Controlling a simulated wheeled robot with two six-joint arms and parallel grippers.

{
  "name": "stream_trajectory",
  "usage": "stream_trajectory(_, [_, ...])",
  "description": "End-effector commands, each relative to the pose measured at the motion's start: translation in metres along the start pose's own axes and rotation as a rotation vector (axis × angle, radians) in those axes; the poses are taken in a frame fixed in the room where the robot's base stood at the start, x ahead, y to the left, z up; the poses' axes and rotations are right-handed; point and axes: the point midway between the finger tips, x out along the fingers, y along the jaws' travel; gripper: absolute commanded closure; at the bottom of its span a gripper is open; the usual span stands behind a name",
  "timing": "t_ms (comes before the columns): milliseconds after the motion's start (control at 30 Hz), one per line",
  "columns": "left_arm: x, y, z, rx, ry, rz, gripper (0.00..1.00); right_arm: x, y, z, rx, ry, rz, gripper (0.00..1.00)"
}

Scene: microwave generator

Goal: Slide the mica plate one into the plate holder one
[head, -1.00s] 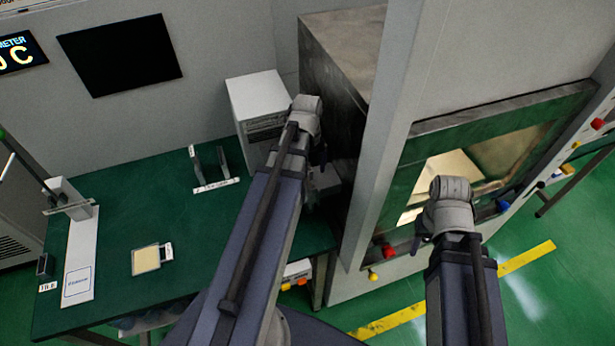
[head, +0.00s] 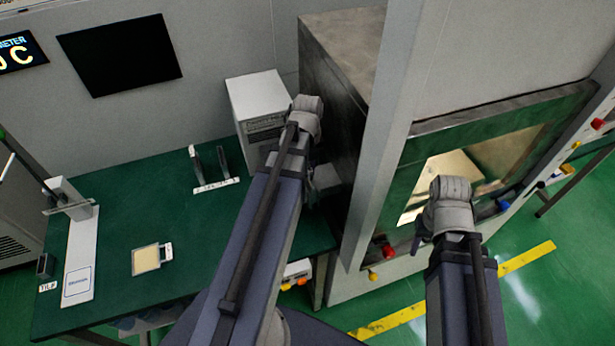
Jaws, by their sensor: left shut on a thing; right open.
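A pale cream square plate (head: 146,258) with a small label lies flat on the green table at the lower left. It looks like a mica plate, but I cannot read its number. A holder with two upright grey plates (head: 224,160) and a white label stands near the back of the table; it looks like the plate holder. My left gripper (head: 324,180) is to the right of the holder, beside the dark metal cabinet, mostly hidden by its own wrist. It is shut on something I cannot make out. My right gripper (head: 420,238) is open before the cabinet window.
The green table (head: 130,205) has clear room between the plate and the holder. A white box (head: 258,98) stands at its back right corner, close to my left arm. A white stand (head: 80,250) is at the left. The windowed cabinet (head: 480,115) fills the right.

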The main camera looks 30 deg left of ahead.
Motion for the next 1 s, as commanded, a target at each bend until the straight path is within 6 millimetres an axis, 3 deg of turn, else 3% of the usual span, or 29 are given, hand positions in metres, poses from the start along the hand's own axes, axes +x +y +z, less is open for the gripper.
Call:
stream_trajectory(67, [0.0000,0.0000,0.0000,0.000,0.000,0.000,1.00,0.0000,0.0000,0.0000,0.000,0.000,0.000,0.50])
stream_trajectory(1000, [-0.0033,0.0000,0.0000,0.000,0.000,0.000,1.00,-0.0033,0.0003,0.0002,0.000,0.000,0.000,0.50])
